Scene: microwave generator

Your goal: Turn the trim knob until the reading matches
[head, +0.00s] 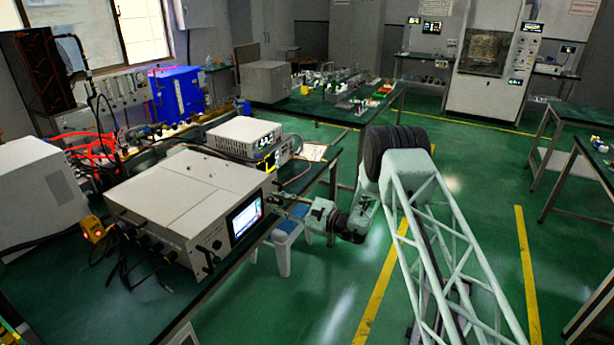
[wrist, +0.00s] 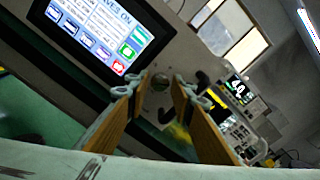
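The microwave generator (head: 185,200) is a large pale box on the dark bench, with a lit screen (head: 246,216) on its front panel. In the wrist view the screen (wrist: 105,35) shows text ending in "AVES ON" and coloured buttons; the small text is not legible. A small round silvery knob (wrist: 160,82) on the panel sits between my fingertips. My gripper (wrist: 162,88) is open, with one finger on each side of this knob; I cannot tell whether they touch it. In the head view my gripper (head: 284,199) is at the panel's right end.
A smaller instrument (head: 243,137) with a lit display stands behind the generator; a lit display (wrist: 238,89) also shows in the wrist view. Dark cables (head: 130,255) hang at the generator's left. A blue and white stool (head: 287,238) stands under my gripper.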

